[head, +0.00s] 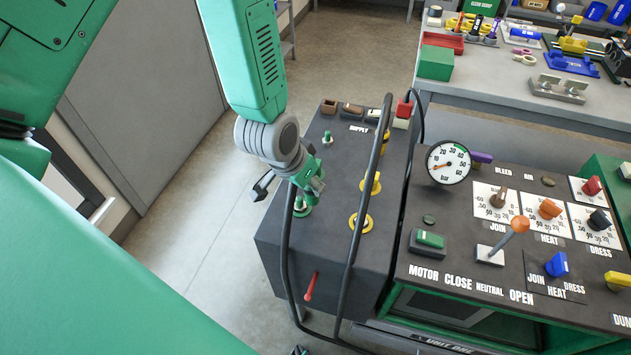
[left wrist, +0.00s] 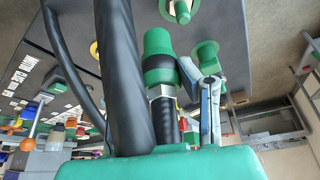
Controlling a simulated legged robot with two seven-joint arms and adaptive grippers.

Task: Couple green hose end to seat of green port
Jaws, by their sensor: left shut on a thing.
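My left gripper (head: 300,182) is over the left side of the dark supply cabinet (head: 335,255). A green port (head: 302,208) with a round green flange is just below the gripper in the head view. In the left wrist view a green port (left wrist: 207,55) shows beside the hose end, partly behind the fingers. A gap between them cannot be judged.
Yellow ports (head: 360,222) stand right of the gripper, and a small green fitting (head: 327,139) lies behind it. The hose loops low in front of the cabinet. A red lever (head: 310,286) sticks out in front. A control panel (head: 460,255) with a gauge (head: 448,162) is to the right.

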